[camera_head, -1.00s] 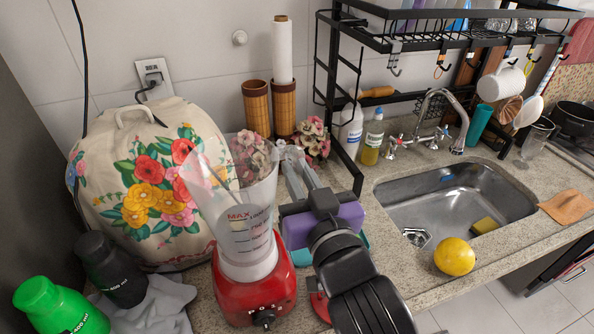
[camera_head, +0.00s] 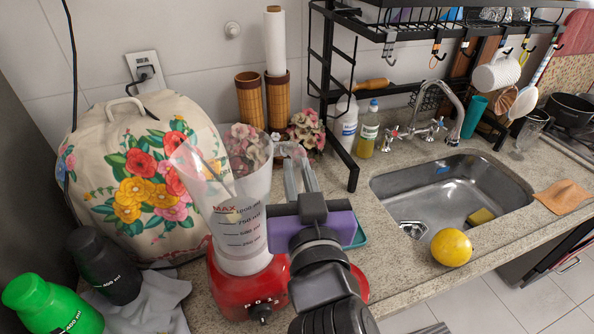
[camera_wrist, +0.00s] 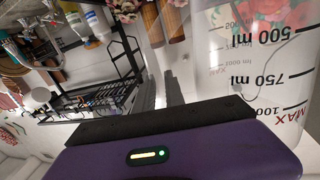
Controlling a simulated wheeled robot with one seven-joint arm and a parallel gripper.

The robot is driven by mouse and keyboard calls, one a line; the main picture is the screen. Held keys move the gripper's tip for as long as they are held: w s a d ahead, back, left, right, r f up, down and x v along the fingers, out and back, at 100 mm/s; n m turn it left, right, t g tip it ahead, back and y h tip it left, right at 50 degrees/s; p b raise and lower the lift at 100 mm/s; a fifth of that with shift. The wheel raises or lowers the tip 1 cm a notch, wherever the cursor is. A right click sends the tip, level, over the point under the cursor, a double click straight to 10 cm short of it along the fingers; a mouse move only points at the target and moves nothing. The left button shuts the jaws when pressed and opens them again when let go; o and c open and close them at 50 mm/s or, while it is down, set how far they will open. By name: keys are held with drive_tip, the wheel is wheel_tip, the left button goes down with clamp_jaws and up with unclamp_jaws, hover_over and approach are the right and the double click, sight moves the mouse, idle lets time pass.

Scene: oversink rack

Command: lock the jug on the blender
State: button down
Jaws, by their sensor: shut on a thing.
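The clear jug (camera_head: 240,225) with measuring marks stands on the red blender base (camera_head: 238,291), its wide mouth leaning a little to the left. I cannot tell whether it is locked there. My gripper (camera_head: 290,152), with its purple body, is at the right side of the jug. It is shut on the jug, apparently at its handle, which my fingers and wrist mostly hide. In the wrist view the jug (camera_wrist: 250,68) fills the right side, upside down, close beside my fingers. The base's front knob (camera_head: 261,313) is in plain sight.
A flower-print cover (camera_head: 150,190) stands close at left, with a black bottle (camera_head: 108,268) and green bottle (camera_head: 50,303) in front. Bamboo holders (camera_head: 250,103) stand behind. The black rack (camera_head: 400,20), sink (camera_head: 440,195) and yellow fruit (camera_head: 451,247) are at right.

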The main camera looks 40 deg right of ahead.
drive_tip(key=c, duration=1.5)
unclamp_jaws()
drive_tip(key=shift+a+f, duration=0.1)
drive_tip(key=shift+f, duration=0.3)
drive_tip(key=o, duration=0.5)
drive_tip(key=shift+r, duration=0.2)
drive_tip(key=shift+s+r, duration=0.1)
drive_tip(key=shift+p+v, duration=1.7)
drive_tip(key=shift+v, duration=0.45)
drive_tip(key=shift+p+v, duration=0.9)
drive_tip(key=shift+v, duration=1.35)
